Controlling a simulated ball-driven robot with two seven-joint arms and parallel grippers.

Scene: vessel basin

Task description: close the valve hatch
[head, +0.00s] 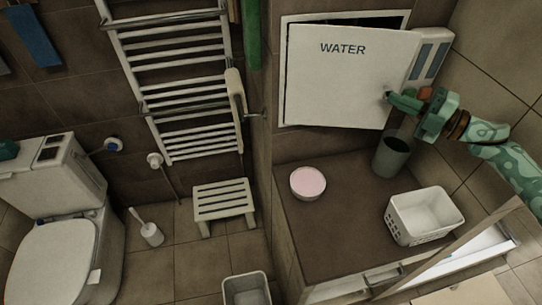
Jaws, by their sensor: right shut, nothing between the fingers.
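The valve hatch (345,80) is a white door marked "WATER" on the tiled wall at the upper right. It stands partly open, with its right side swung out from the white frame (345,17) and a dark gap along the top. My right gripper (391,98), green with an orange-brown part, is shut and empty at the lower right edge of the hatch. It looks close to or touching that edge; I cannot tell which. What is behind the hatch is hidden. My left gripper is not in view.
Below the hatch, a brown counter (325,240) carries a pink-topped round bowl (308,183), a dark cup (391,155) and a white basket (424,214). A white-and-grey box (431,55) is on the wall at right. A towel radiator (180,80), stool (223,200) and toilet (55,260) are left.

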